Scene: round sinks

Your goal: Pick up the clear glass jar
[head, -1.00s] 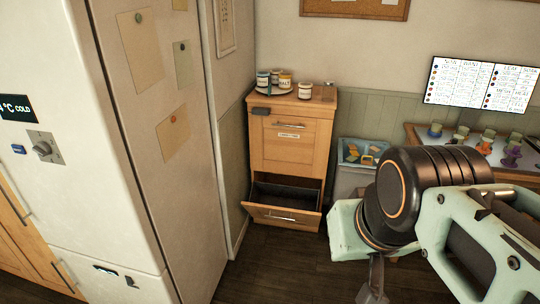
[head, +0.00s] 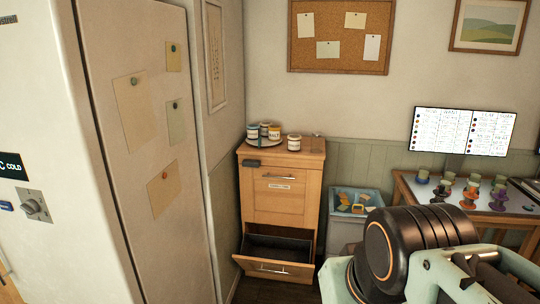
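Several small jars with pale labels stand on top of the wooden cabinet (head: 255,205). A group of them sits on a round tray (head: 256,145) at the left, one with a label that seems to read SALT (head: 274,132). Another white-labelled jar (head: 294,142) stands at the tray's right side. I cannot tell from here which, if any, is the clear glass jar. My arm fills the lower right of the head view, well in front of the cabinet. My gripper's fingers are out of the picture.
The cabinet's bottom drawer (head: 272,268) hangs open into the floor space. A bin (head: 350,200) with colourful items stands right of the cabinet. A table (head: 407,187) with coloured cup-like objects is farther right. A tall fridge (head: 130,60) stands close on the left.

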